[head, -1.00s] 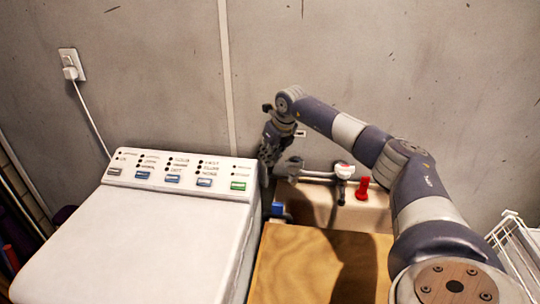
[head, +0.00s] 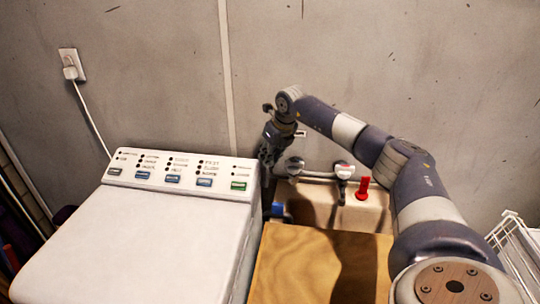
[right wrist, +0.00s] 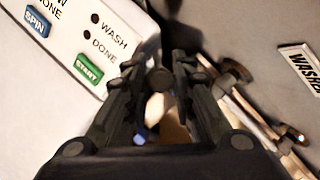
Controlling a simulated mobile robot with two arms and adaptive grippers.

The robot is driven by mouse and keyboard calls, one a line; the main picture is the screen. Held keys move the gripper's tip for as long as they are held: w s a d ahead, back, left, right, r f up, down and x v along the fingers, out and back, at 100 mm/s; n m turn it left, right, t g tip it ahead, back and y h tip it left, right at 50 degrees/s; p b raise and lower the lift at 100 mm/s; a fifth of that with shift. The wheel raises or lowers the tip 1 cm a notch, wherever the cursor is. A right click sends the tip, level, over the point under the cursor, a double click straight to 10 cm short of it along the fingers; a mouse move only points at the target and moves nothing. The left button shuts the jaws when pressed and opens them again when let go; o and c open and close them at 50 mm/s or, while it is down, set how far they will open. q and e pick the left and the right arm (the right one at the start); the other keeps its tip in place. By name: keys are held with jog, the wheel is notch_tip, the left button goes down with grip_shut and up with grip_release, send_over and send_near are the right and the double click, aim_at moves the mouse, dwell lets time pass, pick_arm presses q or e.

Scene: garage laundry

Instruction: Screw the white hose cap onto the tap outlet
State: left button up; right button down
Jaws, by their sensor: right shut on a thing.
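My right gripper (head: 268,168) points down behind the washer's right end, just left of the left tap (head: 293,166). In the right wrist view its fingers (right wrist: 160,82) are closed in around a small round thing, probably the hose cap (right wrist: 160,78); it looks brownish in shade. A pale piece shows below it. The cap cannot be made out in the head view. The left tap and a second tap (head: 344,171) sit on a pipe (head: 318,179) along the wall. The taps also show right of the fingers in the wrist view. The outlet's contact with the cap is hidden. My left gripper is out of view.
The white washer (head: 150,235) stands at left, its control panel (head: 180,173) close to the gripper. A wooden top (head: 300,265) lies in front of the taps. A red object (head: 363,188) stands right of them. A white wire rack (head: 515,245) is at far right.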

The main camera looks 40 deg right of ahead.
jog(key=shift+d+r, duration=0.1)
dwell(0.3)
jog(key=shift+m+h+p, duration=0.5)
jog(key=shift+m+p, duration=0.1)
jog(key=shift+m, duration=0.3)
jog(key=m+h, duration=0.1)
jog(key=m, duration=0.2)
jog(key=shift+g+p, duration=0.3)
jog(key=shift+p, duration=0.05)
jog(key=c, duration=1.3)
grip_release()
jog(key=v, duration=1.1)
jog(key=shift+s+r, duration=0.2)
jog(key=shift+r, duration=0.15)
